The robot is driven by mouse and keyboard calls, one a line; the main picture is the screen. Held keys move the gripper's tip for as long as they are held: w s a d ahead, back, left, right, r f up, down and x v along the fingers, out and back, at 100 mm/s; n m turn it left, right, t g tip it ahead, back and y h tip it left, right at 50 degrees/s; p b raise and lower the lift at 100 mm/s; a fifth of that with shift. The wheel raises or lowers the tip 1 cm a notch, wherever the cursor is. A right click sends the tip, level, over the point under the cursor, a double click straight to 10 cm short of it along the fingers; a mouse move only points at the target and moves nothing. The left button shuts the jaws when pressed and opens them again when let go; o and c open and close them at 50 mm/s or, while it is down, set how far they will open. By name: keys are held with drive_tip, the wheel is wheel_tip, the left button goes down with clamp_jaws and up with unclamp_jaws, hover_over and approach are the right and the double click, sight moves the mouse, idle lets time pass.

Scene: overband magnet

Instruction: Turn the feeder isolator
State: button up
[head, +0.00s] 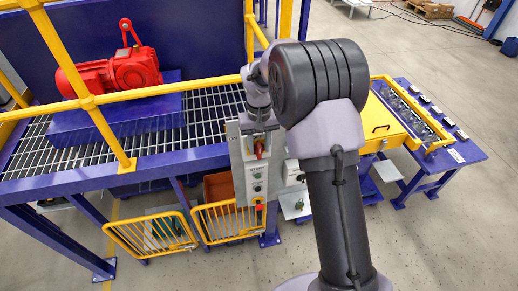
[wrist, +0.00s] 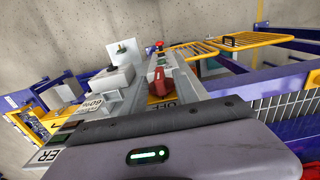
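The feeder isolator is a red rotary handle (wrist: 161,80) on a yellow plate with "OFF" lettering, seen in the wrist view. In the head view its red handle (head: 259,150) shows near the top of a grey control box (head: 240,184). My gripper (head: 259,134) is at the top of this box, right by the red handle. Its fingers are small and partly hidden, so I cannot tell whether they touch the handle or how wide they are apart. In the wrist view the gripper body with a green light fills the bottom.
Lower on the box are push buttons and a red emergency stop (head: 260,206). Yellow mesh gates (head: 150,235) stand below the blue frame. A yellow rail (head: 170,89) and a red motor (head: 115,72) are at left. A blue table (head: 455,155) stands at right. Floor at front is clear.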

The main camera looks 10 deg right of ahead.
drive_tip(key=shift+f, duration=0.75)
clamp_jaws()
